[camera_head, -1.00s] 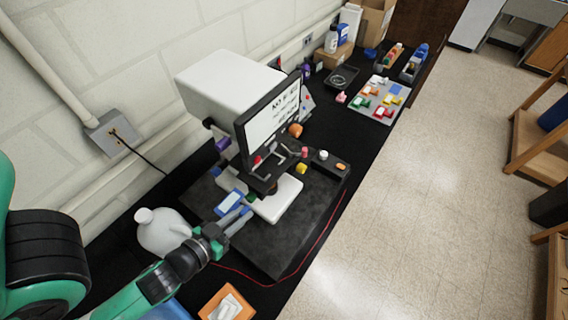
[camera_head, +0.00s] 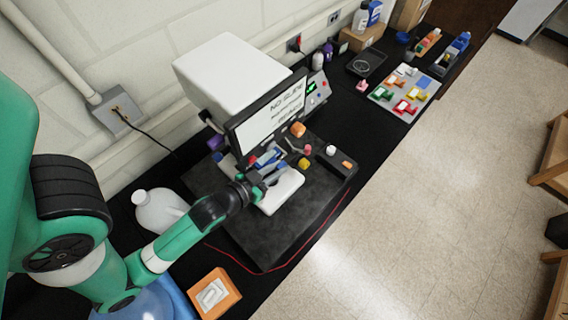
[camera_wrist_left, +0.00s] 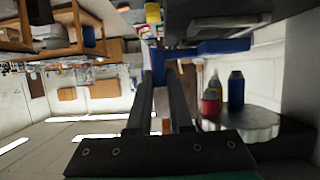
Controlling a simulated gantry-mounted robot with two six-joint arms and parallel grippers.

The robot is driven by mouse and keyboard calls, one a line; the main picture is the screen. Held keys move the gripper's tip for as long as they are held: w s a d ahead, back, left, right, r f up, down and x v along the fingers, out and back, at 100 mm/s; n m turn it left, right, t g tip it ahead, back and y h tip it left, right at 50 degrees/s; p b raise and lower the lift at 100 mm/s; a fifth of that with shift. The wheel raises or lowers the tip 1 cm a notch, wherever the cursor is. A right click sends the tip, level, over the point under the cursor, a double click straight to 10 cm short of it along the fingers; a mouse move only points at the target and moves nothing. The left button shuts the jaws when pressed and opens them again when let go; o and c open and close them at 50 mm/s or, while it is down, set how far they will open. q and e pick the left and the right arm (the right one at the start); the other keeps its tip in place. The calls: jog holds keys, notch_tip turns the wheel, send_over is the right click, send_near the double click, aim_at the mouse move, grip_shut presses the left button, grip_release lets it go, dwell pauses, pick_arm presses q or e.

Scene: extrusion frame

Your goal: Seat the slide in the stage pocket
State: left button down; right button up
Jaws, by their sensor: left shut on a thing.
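My left gripper (camera_head: 266,174) is at the microscope, just under the front of the monitor (camera_head: 272,112) and above the white base (camera_head: 281,192). Its jaws are closed on a small blue-ended piece (camera_head: 268,157), which appears to be the slide; the jaws and arm hide much of it. The left wrist view shows the two dark fingers (camera_wrist_left: 165,85) with blue (camera_wrist_left: 158,66) at their tips. The stage pocket is hidden or too small to make out, so I cannot tell whether the slide touches it. The monitor reads "NO SLIDE". My right gripper is not in view.
Orange (camera_head: 297,130), yellow (camera_head: 304,163) and pink knobs stand right of the stage on the dark slab (camera_head: 310,205). An orange box (camera_head: 214,295) lies in front. A tray of coloured pieces (camera_head: 403,95) is farther back.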

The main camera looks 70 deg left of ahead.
pick_arm(q)
jog(key=shift+w+a+f+b, duration=0.4)
jog(key=shift+w+f+b, duration=0.4)
jog(key=shift+b, duration=0.1)
jog(key=shift+s+d+f, duration=0.1)
jog(key=shift+s, duration=0.15)
jog(key=shift+s+d, duration=0.1)
jog(key=shift+s, duration=0.05)
jog(key=c, duration=0.8)
grip_release()
jog(key=shift+r, duration=0.25)
